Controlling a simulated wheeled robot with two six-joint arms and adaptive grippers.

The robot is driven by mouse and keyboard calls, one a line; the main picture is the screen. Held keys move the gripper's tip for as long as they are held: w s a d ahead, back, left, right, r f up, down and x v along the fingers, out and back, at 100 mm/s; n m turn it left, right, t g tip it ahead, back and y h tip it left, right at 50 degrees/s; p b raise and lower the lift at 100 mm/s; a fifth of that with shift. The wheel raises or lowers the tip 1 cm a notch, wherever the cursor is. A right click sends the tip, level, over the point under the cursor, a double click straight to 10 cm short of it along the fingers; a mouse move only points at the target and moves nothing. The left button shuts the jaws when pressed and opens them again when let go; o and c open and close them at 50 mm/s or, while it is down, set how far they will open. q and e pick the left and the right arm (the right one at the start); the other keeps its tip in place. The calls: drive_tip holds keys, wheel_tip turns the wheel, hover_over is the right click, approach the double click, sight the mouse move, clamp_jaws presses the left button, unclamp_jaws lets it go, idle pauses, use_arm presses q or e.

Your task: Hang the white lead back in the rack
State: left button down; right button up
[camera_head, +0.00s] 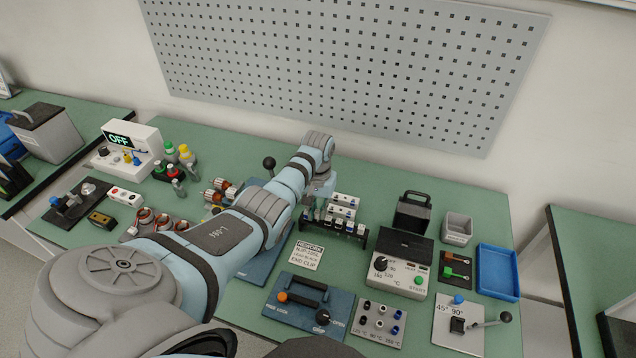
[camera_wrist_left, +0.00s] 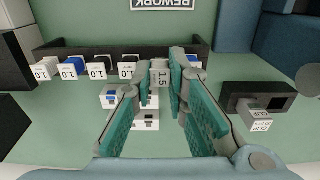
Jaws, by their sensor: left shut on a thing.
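The rack is a dark bar (camera_head: 333,226) right of centre on the green bench, and it also crosses the top of the left wrist view (camera_wrist_left: 100,50). Several small leads with white "1.0" tags sit along it, one with a blue part. My left gripper (camera_wrist_left: 160,78) is shut on the white lead (camera_wrist_left: 160,73), which shows a white "1.5" tag between the teal fingertips, at the rack's edge. Whether it touches the rack cannot be told. In the head view my left gripper (camera_head: 320,188) is just behind the rack, its fingertips mostly hidden. My right gripper is not in view.
White blocks (camera_head: 345,200) stand behind the rack. A black clip holder (camera_wrist_left: 258,103) is right of the fingers in the wrist view. A "REWORK" card (camera_head: 307,256) lies in front. A grey tester (camera_head: 402,265) and blue tray (camera_head: 497,272) are to the right.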

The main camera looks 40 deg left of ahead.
use_arm(q)
drive_tip(key=shift+f+b, duration=0.35)
drive_tip(key=shift+f, duration=0.35)
drive_tip(key=c, duration=1.5)
unclamp_jaws()
wheel_tip(320, 180, up, 12)
drive_tip(key=shift+r, duration=0.1)
